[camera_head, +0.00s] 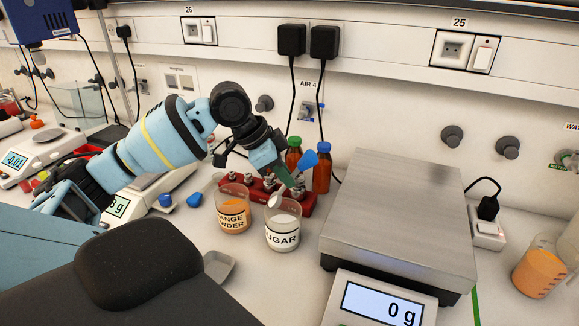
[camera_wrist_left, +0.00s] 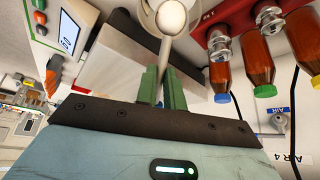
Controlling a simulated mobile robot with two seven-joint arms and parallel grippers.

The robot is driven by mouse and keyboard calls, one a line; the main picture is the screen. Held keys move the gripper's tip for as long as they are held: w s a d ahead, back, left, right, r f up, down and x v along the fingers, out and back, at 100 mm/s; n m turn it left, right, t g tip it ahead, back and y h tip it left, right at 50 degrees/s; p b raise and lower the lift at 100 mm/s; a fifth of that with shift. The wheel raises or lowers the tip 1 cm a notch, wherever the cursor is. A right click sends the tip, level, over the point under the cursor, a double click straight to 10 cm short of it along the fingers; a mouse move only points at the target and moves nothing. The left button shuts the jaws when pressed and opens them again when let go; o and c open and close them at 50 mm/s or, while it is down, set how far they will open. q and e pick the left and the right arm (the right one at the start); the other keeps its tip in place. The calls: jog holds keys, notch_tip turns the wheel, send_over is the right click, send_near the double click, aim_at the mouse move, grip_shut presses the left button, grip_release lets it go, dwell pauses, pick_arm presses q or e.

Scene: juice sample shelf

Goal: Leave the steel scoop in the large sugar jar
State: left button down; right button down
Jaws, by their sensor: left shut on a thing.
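The glass jar labelled SUGAR (camera_head: 282,238) stands on the bench with white contents. My left gripper (camera_head: 279,177) is above it, shut on a thin grey handle (camera_wrist_left: 163,62), which I take for the steel scoop. In the left wrist view the gripper's green fingers (camera_wrist_left: 158,84) close around this handle, and a pale round bowl shows at its far end. In the head view the scoop's lower end is at the jar's mouth; I cannot tell how deep it sits.
A jar of orange powder (camera_head: 233,214) stands close left of the sugar jar. A red rack (camera_head: 307,203) and brown bottles (camera_head: 322,178) stand behind. A large scale (camera_head: 400,215) reading 0 g is to the right. A small grey tray (camera_head: 218,266) lies in front.

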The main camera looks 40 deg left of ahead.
aim_at(274, 198)
pick_arm(q)
jog(key=shift+s+a+f, duration=0.1)
jog(key=shift+f, duration=0.7)
jog(key=shift+s+f, duration=0.1)
jog(key=shift+f, duration=0.05)
jog(key=shift+s+a+f+t+h, duration=0.1)
jog(key=shift+f+t+h, duration=0.1)
jog(key=shift+f, duration=0.2)
jog(key=shift+s+a+f+t+h, duration=0.1)
jog(key=shift+f+t+h, duration=0.1)
jog(key=shift+f, duration=0.15)
jog(key=shift+w+f, duration=0.1)
jog(key=shift+f, duration=2.45)
jog(key=c, duration=1.4)
grip_release()
jog(key=shift+c, duration=0.2)
